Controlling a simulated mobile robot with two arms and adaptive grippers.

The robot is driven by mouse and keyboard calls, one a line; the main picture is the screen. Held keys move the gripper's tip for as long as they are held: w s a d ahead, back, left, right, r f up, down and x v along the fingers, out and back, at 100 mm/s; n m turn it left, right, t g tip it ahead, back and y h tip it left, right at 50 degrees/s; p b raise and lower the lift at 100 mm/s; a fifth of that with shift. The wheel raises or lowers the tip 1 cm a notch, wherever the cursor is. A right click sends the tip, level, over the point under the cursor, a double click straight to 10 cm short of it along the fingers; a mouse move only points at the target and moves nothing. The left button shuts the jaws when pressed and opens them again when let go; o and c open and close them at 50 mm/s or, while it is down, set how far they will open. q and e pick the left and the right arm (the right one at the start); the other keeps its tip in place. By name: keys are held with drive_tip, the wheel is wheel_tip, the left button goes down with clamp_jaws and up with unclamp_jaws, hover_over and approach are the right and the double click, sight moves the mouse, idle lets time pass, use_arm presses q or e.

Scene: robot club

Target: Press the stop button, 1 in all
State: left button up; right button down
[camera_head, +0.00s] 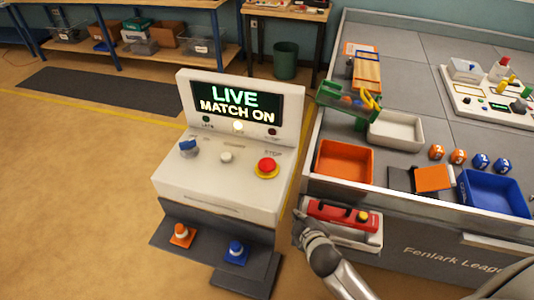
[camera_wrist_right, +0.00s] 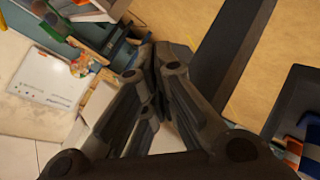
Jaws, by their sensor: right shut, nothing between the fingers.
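The stop button is a red mushroom knob on a yellow base (camera_head: 266,166), at the right of the white console's sloping top. The console's screen (camera_head: 236,106) reads "LIVE MATCH ON". My right gripper (camera_head: 300,217) is in front of the table's near left corner, right of the console and lower in the picture than the button, apart from it. In the right wrist view, its fingers (camera_wrist_right: 152,65) are together and empty. The button cannot be made out in that view. My left gripper is not in view.
The console also carries a blue knob (camera_head: 188,148) and a white button (camera_head: 226,157). The table at right holds an orange bin (camera_head: 344,161) and a blue bin (camera_head: 494,192).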

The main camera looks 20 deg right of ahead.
drive_tip(key=w+a+r+n+t+p, duration=0.1)
drive_tip(key=w+r+n+t, duration=0.15)
drive_tip(key=r, duration=0.95)
drive_tip(key=w+a+r+n+t+p, duration=0.1)
drive_tip(key=r+t+p, duration=0.15)
drive_tip(key=r, duration=0.95)
drive_tip(key=w+a+r+n+t+p, duration=0.1)
drive_tip(key=r+n+t, duration=0.15)
drive_tip(key=r, duration=0.95)
drive_tip(key=a+r+n+t+y, duration=0.4)
drive_tip(key=a+r+n+y, duration=0.25)
drive_tip(key=r+n, duration=0.2)
drive_tip(key=a+f+n+g+y, duration=0.1)
drive_tip(key=a+n+g+y, duration=0.9)
drive_tip(key=n, duration=0.9)
wheel_tip(320, 180, down, 7)
drive_tip(key=w+n+g+h, duration=0.1)
drive_tip(key=w+n+g, duration=0.1)
drive_tip(key=n+g, duration=0.35)
drive_tip(key=w+d+f+n+h, duration=0.2)
drive_tip(key=d+f+h, duration=0.2)
drive_tip(key=d, duration=0.2)
drive_tip(key=w+d+f+n+h, duration=0.2)
drive_tip(key=d+f+n+h, duration=0.1)
drive_tip(key=d+f+h, duration=0.1)
drive_tip(key=shift+w+d+t, duration=0.25)
drive_tip(key=shift+d+t, duration=0.05)
drive_tip(key=shift+d, duration=0.6)
